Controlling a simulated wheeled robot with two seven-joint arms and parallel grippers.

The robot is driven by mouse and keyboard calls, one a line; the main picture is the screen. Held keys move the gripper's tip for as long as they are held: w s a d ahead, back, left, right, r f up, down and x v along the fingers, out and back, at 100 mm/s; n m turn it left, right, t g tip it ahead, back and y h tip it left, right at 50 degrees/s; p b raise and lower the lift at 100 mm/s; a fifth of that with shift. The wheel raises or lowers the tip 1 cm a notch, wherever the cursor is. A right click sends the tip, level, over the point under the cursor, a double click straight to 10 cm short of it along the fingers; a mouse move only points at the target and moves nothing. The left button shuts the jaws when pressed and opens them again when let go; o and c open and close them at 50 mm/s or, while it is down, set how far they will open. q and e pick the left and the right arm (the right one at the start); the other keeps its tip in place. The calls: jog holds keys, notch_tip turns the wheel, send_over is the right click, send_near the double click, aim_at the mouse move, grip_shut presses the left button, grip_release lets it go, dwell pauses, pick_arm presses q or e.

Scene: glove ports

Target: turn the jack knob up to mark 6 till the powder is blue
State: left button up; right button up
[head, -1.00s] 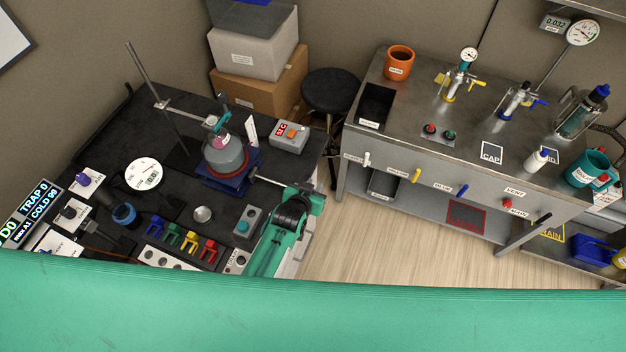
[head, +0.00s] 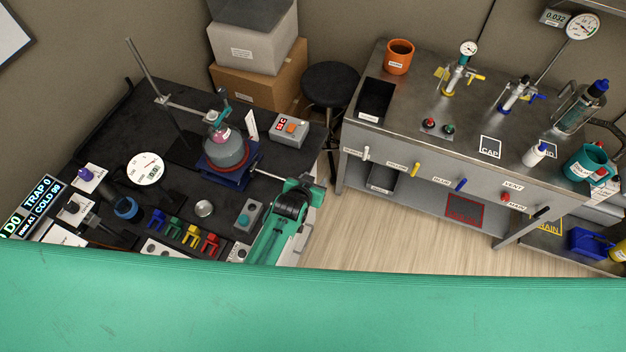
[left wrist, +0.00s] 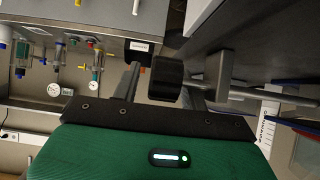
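The blue jack (head: 240,176) stands on the black bench, with a grey flask-shaped vessel (head: 226,152) on it. A clamp holds a small part with pinkish contents (head: 221,134) at its top; the powder's exact colour is too small to tell. A metal rod (head: 270,176) runs from the jack to my left gripper (head: 305,182), which hides its end in the head view. In the left wrist view the black jack knob (left wrist: 165,78) on its shaft lies between the spread fingers of my left gripper (left wrist: 160,88), with a gap beside it. My right gripper is out of view.
A grey box with a red display (head: 289,128) stands behind the jack. Coloured clips (head: 184,232) and a button box (head: 247,214) lie near my left arm. A steel bench (head: 440,110) with valves stands right, across a clear floor strip.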

pick_arm(q)
jog(key=shift+s, duration=0.1)
jog(key=shift+s+a+r, duration=0.25)
jog(key=shift+s+r, duration=0.1)
jog(key=shift+s, duration=0.2)
jog(key=b+v, duration=0.3)
jog(key=v, duration=0.9)
jog(key=shift+r+b, duration=0.2)
jog(key=shift+b, duration=0.2)
jog(key=shift+f, duration=0.1)
